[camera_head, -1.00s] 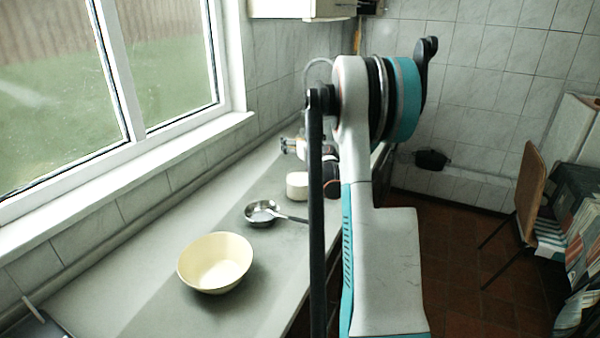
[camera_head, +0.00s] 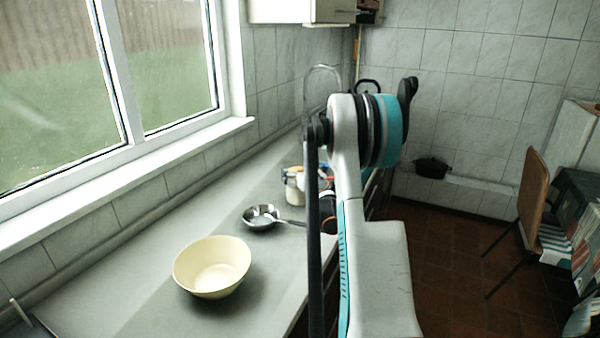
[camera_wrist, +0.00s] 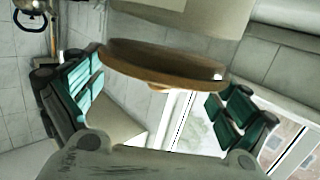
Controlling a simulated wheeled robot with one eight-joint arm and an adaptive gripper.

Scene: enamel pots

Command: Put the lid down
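The lid (camera_wrist: 150,64) is a brown, wood-like disc, seen nearly edge-on in the wrist view, with a small pale knob below it. My gripper (camera_wrist: 165,85) has its teal-padded fingers spread to the two sides of the lid, which seems held at its rim. The finger contact is not fully clear. In the head view my gripper is mostly hidden behind my arm, low over the far part of the counter. A whitish pot (camera_head: 294,196) stands there, partly covered by it.
A cream bowl (camera_head: 212,267) stands on the near counter (camera_head: 130,290). A metal pan (camera_head: 260,217) lies beyond it, its handle pointing right. The window wall bounds the left side. A wooden chair (camera_head: 533,195) stands at the right. The counter left of the bowl is clear.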

